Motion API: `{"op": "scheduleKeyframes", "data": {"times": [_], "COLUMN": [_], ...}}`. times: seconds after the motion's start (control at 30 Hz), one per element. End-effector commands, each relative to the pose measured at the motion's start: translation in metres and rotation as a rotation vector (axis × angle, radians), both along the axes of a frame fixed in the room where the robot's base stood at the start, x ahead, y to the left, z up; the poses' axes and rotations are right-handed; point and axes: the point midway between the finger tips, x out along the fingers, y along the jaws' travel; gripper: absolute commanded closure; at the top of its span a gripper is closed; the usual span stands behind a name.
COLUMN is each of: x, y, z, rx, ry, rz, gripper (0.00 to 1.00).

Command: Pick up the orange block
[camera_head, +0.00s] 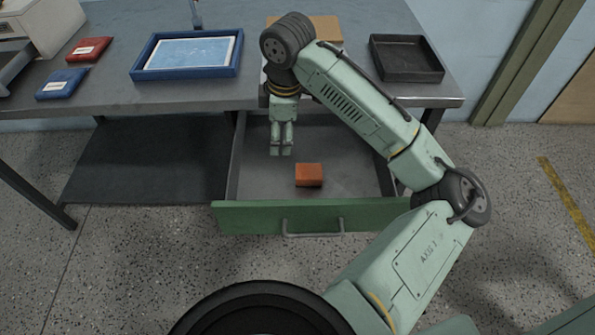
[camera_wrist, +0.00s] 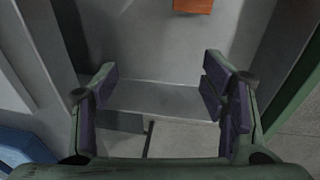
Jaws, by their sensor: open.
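The orange block (camera_head: 309,175) lies on the floor of an open drawer (camera_head: 250,216) with a green front, near that front. My gripper (camera_head: 281,152) points down over the drawer, to the left of the block and a little farther back, apart from it. In the wrist view my gripper (camera_wrist: 160,88) has its two fingers spread wide with nothing between them. The block (camera_wrist: 193,5) shows there at the top edge, partly cut off, beyond the fingertips.
The drawer's side walls and green front stand around the block. The grey table (camera_head: 110,100) above holds a blue tray (camera_head: 136,72), a black tray (camera_head: 409,76), a red packet (camera_head: 88,48) and a blue packet (camera_head: 61,84). A cardboard-coloured item (camera_head: 327,28) is partly hidden behind my arm.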

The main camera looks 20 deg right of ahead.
Motion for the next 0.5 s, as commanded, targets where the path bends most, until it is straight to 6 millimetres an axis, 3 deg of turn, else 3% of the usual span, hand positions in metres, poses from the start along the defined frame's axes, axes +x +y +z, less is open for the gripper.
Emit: {"op": "scheduleKeyframes", "data": {"times": [0.03,0.17,0.5], "x": [-0.015,-0.039,-0.044], "y": [-0.023,-0.052,-0.056], "z": [-0.007,-0.015,-0.062], "rx": [-0.021,-0.047,-0.05], "ry": [0.057,0.146,0.165], "rz": [-0.028,-0.054,-0.059], "gripper": [0.33,0.33,0.33]}}
